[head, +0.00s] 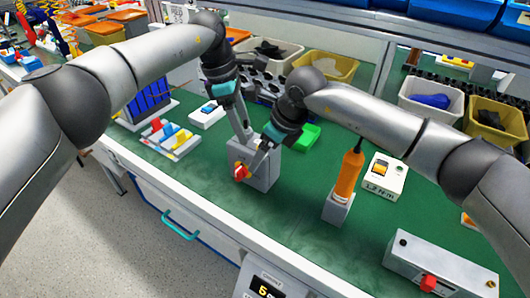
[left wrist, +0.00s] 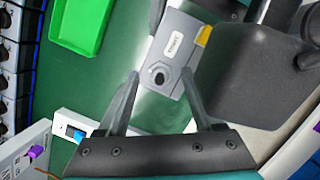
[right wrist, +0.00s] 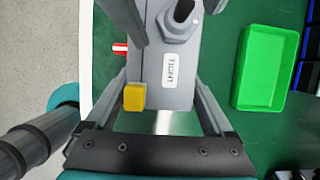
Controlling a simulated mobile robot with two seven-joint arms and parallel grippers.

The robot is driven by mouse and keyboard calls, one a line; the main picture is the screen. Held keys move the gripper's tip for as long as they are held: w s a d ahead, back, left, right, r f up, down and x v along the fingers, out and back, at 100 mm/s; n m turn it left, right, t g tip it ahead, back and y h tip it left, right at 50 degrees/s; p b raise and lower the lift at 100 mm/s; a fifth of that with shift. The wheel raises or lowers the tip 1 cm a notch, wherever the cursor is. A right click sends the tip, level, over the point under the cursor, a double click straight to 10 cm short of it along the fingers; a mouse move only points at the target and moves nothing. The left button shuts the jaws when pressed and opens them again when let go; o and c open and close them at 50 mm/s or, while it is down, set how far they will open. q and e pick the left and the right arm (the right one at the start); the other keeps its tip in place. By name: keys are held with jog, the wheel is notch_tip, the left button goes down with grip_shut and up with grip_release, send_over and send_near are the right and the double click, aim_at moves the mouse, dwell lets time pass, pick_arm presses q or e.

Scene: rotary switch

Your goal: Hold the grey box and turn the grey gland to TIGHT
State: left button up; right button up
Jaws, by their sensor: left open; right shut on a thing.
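The grey box (head: 262,172) stands on the green bench top in the head view, with a red knob (head: 240,171) on its near side. My right gripper (right wrist: 163,100) is shut on the box, one finger on either side. The box also shows in the left wrist view (left wrist: 187,60), with a TIGHT label (left wrist: 174,45) and a yellow block (left wrist: 203,36). The gland also shows in the right wrist view (right wrist: 180,22).
A green tray (head: 301,136) lies beside the box.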

pick_arm(q)
jog(key=shift+r, duration=0.15)
jog(key=shift+d+v, duration=0.2)
jog(key=shift+v, duration=0.65)
jog(key=shift+d+v, duration=0.2)
jog(key=shift+v, duration=0.65)
jog(key=shift+d+v, duration=0.2)
jog(key=shift+v, duration=0.65)
jog(key=shift+r, duration=0.15)
